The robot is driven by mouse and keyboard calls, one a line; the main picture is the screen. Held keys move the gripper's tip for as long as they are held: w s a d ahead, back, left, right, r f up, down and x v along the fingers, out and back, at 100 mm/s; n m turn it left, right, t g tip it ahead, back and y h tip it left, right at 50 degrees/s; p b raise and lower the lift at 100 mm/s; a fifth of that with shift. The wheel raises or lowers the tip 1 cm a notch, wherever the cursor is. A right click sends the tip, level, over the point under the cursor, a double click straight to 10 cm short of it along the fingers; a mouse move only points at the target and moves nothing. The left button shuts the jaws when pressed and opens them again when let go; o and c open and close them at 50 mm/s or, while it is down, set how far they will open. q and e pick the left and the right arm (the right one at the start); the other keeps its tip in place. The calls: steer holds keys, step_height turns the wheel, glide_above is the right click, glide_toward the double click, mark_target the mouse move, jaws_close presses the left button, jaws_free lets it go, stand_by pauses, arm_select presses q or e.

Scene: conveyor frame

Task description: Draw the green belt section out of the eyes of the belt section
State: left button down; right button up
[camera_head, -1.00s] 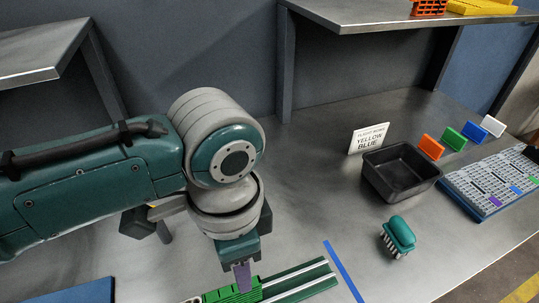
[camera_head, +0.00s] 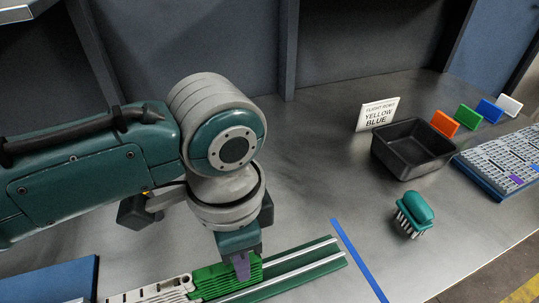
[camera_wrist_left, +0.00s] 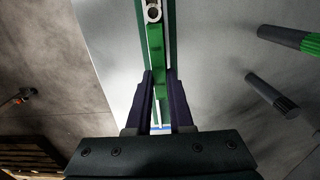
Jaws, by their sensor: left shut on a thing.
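The green belt section (camera_head: 212,279) lies in the green conveyor frame (camera_head: 318,262) with two pale rails. The light grey belt section (camera_head: 158,292) is end to end with it on the left; whether their eyes still interlock I cannot tell. My left gripper (camera_head: 242,268) points down and is shut on the green belt section near its right end. In the left wrist view the fingers (camera_wrist_left: 160,80) stand on both sides of the green section (camera_wrist_left: 156,42), and the grey section's round eye (camera_wrist_left: 153,13) shows at the top. My right gripper is not in view.
A teal brush (camera_head: 414,212) stands right of a blue strip (camera_head: 358,258) on the metal bench. Behind it are a black bin (camera_head: 402,168), a "yellow blue" sign (camera_head: 377,113), several coloured cards and a blue-edged board (camera_head: 500,162). The bench's middle is clear.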

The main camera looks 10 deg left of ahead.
arm_select(q)
steer(key=shift+w+d+b, duration=0.7)
steer(key=shift+d+b, duration=0.05)
steer(key=shift+d, duration=0.25)
steer(key=shift+w+d+b, duration=0.65)
steer(key=shift+d+b, duration=0.05)
steer(key=shift+d, duration=0.3)
steer(key=c, duration=0.7)
jaws_free()
steer(key=shift+c, duration=0.2)
